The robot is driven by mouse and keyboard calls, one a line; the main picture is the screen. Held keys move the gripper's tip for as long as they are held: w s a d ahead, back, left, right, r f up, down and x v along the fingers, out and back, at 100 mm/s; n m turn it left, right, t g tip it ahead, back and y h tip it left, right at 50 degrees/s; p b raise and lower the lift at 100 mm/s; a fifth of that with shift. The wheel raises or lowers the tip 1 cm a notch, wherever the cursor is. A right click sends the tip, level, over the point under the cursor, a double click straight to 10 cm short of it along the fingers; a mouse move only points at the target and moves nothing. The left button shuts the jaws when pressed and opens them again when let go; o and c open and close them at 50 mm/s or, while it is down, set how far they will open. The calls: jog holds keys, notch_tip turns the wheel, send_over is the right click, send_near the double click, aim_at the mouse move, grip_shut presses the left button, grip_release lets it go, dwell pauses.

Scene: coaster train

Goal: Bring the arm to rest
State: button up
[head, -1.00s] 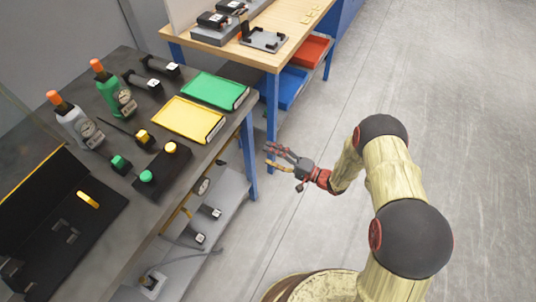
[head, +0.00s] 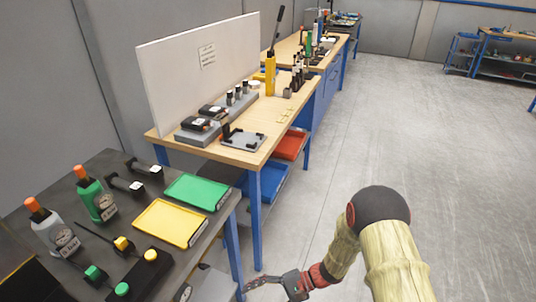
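My arm reaches in from the lower right of the head view, over the open floor. My gripper (head: 268,282) is at the bottom, in front of the blue table leg and to the right of the dark bench. Its fingers look spread apart and I see nothing between them. Part of the gripper is close to the lower picture edge.
The dark bench (head: 105,165) at the left carries a green tray (head: 196,192), a yellow tray (head: 170,222) and two bottles (head: 95,195). A wooden table (head: 270,135) stands behind it with a white panel (head: 200,75). Grey floor (head: 430,140) at the right is clear.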

jog(key=s+d+r+n+t+h+p, duration=0.1)
jog(key=s+d+r+h, duration=0.25)
jog(key=d+r, duration=0.4)
jog(key=s+d+r+n+t+h+p, duration=0.15)
jog(key=d+r+h, duration=0.3)
jog(key=r, duration=0.55)
jog(key=s+d+r+n+h+p, duration=0.1)
jog(key=s+d+r+n+h, duration=0.2)
jog(key=d+r, duration=0.45)
jog(key=s+d+r+t+h+p, duration=0.1)
jog(key=s+r+t, duration=0.1)
jog(key=r, duration=0.7)
jog(key=s+d+r+t+h+p, duration=0.1)
jog(key=r+t, duration=0.3)
jog(key=r, duration=0.5)
jog(key=shift+s+d+p, duration=0.45)
jog(key=shift+s+d, duration=0.15)
jog(key=shift+d, duration=0.1)
jog(key=shift+r, duration=0.1)
jog(key=shift+c, duration=0.5)
